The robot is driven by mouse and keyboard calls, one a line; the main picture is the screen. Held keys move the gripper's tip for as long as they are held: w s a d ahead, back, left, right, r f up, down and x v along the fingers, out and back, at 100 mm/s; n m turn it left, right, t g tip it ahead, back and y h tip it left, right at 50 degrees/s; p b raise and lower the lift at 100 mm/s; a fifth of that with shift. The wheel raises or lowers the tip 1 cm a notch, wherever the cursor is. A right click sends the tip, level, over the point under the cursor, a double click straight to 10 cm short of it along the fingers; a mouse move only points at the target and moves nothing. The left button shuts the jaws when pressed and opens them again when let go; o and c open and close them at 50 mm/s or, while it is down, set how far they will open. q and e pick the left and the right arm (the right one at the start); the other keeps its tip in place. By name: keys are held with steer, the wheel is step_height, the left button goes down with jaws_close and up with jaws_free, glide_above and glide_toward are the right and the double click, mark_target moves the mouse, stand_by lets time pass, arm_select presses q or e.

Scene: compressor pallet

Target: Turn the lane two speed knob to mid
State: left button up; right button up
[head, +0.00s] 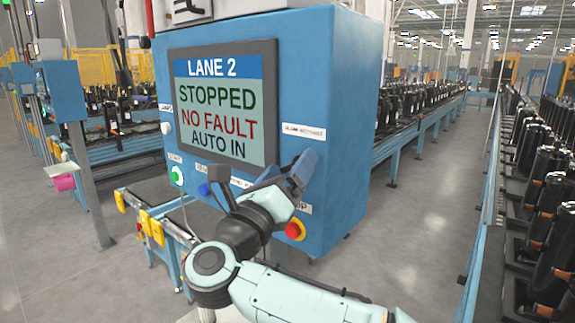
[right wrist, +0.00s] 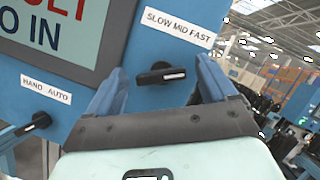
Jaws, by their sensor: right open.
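The lane two speed knob (right wrist: 160,75) is a black bar handle on the blue panel, under a white label reading SLOW MID FAST (right wrist: 178,26). Its bar lies nearly level in the right wrist view, with a white mark towards its right end. In the head view the knob is hidden behind my right gripper (head: 286,168). In the right wrist view my right gripper (right wrist: 162,84) is open, with one blue finger on each side of the knob and visible gaps between. Whether the tips reach the panel I cannot tell. My left gripper is not in view.
A second black knob (right wrist: 36,123) is labelled HAND AUTO. The panel screen (head: 222,107) reads LANE 2, STOPPED, NO FAULT, AUTO IN. A green button (head: 177,176), a blue button (head: 204,189) and a red stop button (head: 295,230) sit low on the panel near my arm.

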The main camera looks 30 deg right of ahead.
steer(key=shift+d, duration=0.15)
steer(key=shift+c, duration=1)
steer(key=c, duration=0.9)
steer(key=shift+o, duration=0.2)
